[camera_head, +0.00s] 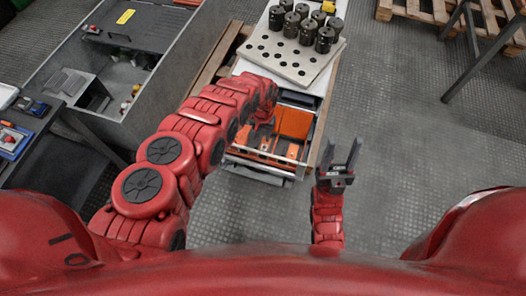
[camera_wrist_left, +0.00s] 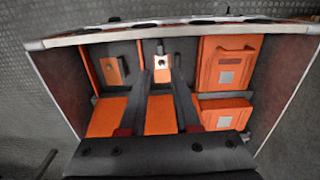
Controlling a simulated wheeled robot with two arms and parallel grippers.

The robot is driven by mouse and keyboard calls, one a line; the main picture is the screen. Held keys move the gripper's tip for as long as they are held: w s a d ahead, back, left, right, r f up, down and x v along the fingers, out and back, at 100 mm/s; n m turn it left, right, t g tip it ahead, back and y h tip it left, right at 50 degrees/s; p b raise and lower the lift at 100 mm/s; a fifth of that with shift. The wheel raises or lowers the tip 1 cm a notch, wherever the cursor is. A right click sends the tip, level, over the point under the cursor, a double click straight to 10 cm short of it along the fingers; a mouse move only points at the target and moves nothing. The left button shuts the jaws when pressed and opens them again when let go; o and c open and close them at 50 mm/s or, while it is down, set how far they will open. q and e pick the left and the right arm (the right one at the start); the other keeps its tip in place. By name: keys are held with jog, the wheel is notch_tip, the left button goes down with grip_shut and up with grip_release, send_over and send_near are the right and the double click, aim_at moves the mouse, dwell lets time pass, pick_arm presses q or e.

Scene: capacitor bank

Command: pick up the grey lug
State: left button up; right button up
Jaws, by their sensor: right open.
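The grey lug (camera_wrist_left: 161,61), a small pale piece with a dark hole, lies in a middle compartment of the open drawer (camera_wrist_left: 69,95) in the left wrist view. My left gripper (camera_wrist_left: 159,73) is open above the drawer. Its two dark fingers point toward the lug, one to each side of it in the picture; I cannot tell their height above it. In the head view my left arm reaches over the drawer (camera_head: 258,170), and its fingers are hard to make out. My right gripper (camera_head: 341,158) is open and empty, to the right of the drawer.
An orange lug (camera_wrist_left: 115,69) lies in the compartment to the left. Orange boxes (camera_wrist_left: 229,62) fill the right side. Dark cylinders (camera_head: 325,39) stand on a perforated plate (camera_head: 299,70) behind the drawer. A grey bin (camera_head: 172,75) is at left.

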pick_arm(q)
notch_tip(320, 180, down, 6)
jog(key=b, duration=0.3)
jog(key=shift+d+f+b, duration=0.1)
jog(key=shift+f+b, duration=0.1)
jog(key=shift+b, duration=0.15)
notch_tip(320, 180, down, 6)
jog(key=b, duration=0.5)
jog(key=shift+w+r, duration=0.1)
jog(key=shift+r, duration=0.2)
grip_shut()
